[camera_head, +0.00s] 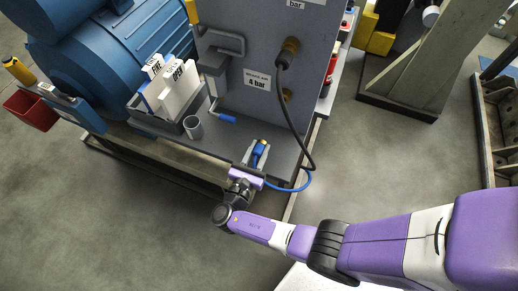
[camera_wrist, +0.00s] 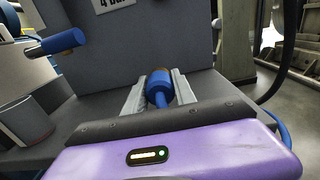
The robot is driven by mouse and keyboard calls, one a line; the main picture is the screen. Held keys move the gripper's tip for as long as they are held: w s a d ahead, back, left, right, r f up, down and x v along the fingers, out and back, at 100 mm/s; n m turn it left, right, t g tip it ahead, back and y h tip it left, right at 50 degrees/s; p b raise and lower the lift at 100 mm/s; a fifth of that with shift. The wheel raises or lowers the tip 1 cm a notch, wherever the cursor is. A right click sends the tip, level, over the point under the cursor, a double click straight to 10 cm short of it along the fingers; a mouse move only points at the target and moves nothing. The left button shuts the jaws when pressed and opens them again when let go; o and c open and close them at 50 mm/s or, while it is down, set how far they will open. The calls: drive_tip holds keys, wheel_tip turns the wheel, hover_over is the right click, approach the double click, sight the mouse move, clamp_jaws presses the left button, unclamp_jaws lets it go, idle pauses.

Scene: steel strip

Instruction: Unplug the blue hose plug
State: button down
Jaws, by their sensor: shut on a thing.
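The blue hose plug (camera_wrist: 158,84) is a blue cylinder with a wider collar, between the two fingers of my gripper (camera_wrist: 160,95) in the wrist view. My gripper is shut on it. In the head view the blue plug (camera_head: 259,149) shows at the front of the grey shelf, between the fingers of my gripper (camera_head: 255,156). A blue hose (camera_head: 300,184) curves from beneath the gripper to the right. A brownish end shows at the plug's far side in the wrist view. Whether the plug is seated in a socket there is hidden.
A grey panel (camera_head: 228,98) stands behind the shelf. A black cable (camera_head: 303,140) hangs from it to the right of my gripper. A blue-handled lever (camera_head: 222,117), a grey cup (camera_head: 193,127) and a holder of signs (camera_head: 180,90) stand left. The floor in front is clear.

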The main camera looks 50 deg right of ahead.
sight(259, 156)
drive_tip(key=shift+f+b, duration=1.65)
drive_tip(key=shift+f, duration=0.15)
drive_tip(key=c, duration=0.9)
unclamp_jaws()
drive_tip(key=shift+r, duration=0.1)
drive_tip(key=shift+c, duration=0.2)
drive_tip(key=shift+a, duration=0.1)
drive_tip(key=b+v, duration=0.1)
drive_tip(key=v, duration=0.6)
drive_tip(key=shift+s+a, duration=0.15)
drive_tip(key=shift+a, duration=0.1)
